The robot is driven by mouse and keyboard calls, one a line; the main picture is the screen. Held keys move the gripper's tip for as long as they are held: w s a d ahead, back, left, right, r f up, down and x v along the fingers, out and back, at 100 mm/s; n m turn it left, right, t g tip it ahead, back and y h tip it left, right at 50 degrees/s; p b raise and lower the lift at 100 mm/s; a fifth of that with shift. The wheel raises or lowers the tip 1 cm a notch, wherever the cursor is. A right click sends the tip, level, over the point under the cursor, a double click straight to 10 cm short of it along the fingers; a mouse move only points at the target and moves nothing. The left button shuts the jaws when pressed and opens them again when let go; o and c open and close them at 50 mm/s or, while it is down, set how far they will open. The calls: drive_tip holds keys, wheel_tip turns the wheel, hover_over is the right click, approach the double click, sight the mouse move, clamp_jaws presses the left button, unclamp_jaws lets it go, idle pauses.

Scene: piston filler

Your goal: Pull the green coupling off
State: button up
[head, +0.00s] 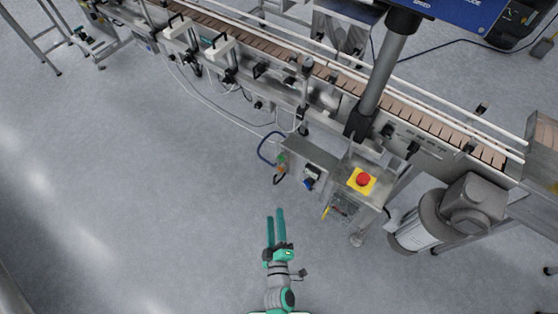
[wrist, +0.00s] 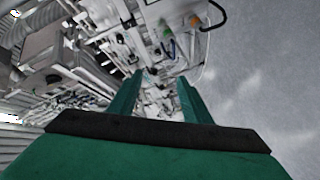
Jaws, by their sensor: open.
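A small green part (head: 282,158), which looks like the green coupling, is on the left side of a small steel box beside the conveyor, near a dark blue hose. My gripper (head: 275,213) has two long green fingers, apart and empty. It is over open floor, below the box in the head view and away from the green part. The wrist view shows both fingers (wrist: 160,76) with nothing between them.
A yellow panel with a red emergency button (head: 363,180) stands right of the box. A grey motor (head: 470,205) is farther right. The conveyor (head: 330,80) runs across the back, with a thick post (head: 385,75) rising from it. The floor left of my gripper is clear.

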sight(279, 160)
drive_tip(key=w+f+n, duration=0.3)
drive_tip(key=w, duration=0.6)
drive_tip(key=w+d+f+n+y, duration=0.1)
drive_tip(key=w+f+n, duration=0.2)
drive_tip(key=w, duration=0.7)
drive_tip(key=w+f+n, duration=0.2)
drive_tip(key=w+n, duration=0.1)
drive_tip(key=w, duration=0.7)
drive_tip(key=shift+w+d+f+g, duration=0.1)
drive_tip(key=shift+d+f+g, duration=0.2)
drive_tip(key=shift+f+g, duration=0.1)
clamp_jaws()
